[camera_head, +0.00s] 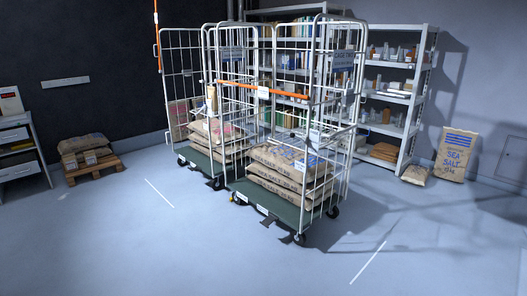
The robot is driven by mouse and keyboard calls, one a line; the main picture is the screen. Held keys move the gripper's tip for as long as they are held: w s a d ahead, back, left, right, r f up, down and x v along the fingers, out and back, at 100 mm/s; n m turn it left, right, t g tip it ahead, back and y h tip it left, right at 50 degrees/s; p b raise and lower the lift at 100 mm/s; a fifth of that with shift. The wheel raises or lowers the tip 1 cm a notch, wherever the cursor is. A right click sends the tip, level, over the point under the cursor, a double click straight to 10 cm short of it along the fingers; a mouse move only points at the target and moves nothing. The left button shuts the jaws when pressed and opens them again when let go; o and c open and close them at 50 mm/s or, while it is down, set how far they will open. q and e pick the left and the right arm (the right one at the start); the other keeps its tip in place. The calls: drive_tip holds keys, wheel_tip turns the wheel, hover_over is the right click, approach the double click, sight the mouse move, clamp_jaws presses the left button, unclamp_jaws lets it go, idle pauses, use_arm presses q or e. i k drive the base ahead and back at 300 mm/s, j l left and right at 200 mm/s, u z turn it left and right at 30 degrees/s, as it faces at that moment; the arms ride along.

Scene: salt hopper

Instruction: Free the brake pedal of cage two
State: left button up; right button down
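The nearer roll cage (272,207), with a green base deck, has a sign (342,60) on its mesh that seems to read "CAGE TWO". An orange bar (262,92) crosses its open front, and filled sacks (290,178) lie stacked inside. The picture is too small to show whether either part is pressed down. Neither of my grippers is in view.
A second roll cage (205,163) with sacks stands close behind on the left; an orange bar (157,35) rises upright at its left post. Grey shelving (420,90) stands behind. A salt sack (456,155) leans at the right wall. A pallet (94,169) lies left. Front floor is clear.

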sight(267, 222)
drive_tip(key=i, duration=3.2)
